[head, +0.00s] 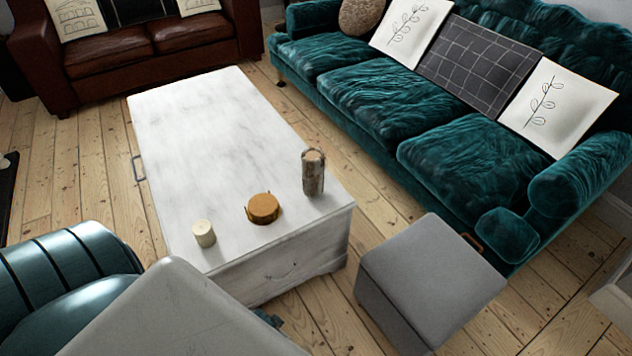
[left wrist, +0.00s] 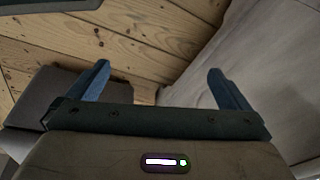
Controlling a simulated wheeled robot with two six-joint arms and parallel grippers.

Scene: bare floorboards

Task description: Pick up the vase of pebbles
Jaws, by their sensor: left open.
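On the white chest-like table (head: 215,120) stand three small things near its front end. The tallest is a mottled grey-brown cylinder with a tan top and a thin loop (head: 313,174); it may be the vase of pebbles, but pebbles cannot be made out. My left gripper (left wrist: 160,85) is open and empty in the left wrist view, with floorboards beyond its blue fingers. In the head view only a bit of it shows (head: 268,318), low in front of the table, mostly hidden by my arm. My right gripper is not in view.
An orange-brown round pot (head: 263,208) and a cream candle (head: 204,233) stand left of the cylinder. A grey ottoman (head: 430,270) is close to the table's front right corner. A teal sofa (head: 400,120) lines the right; a brown sofa (head: 130,50) is behind.

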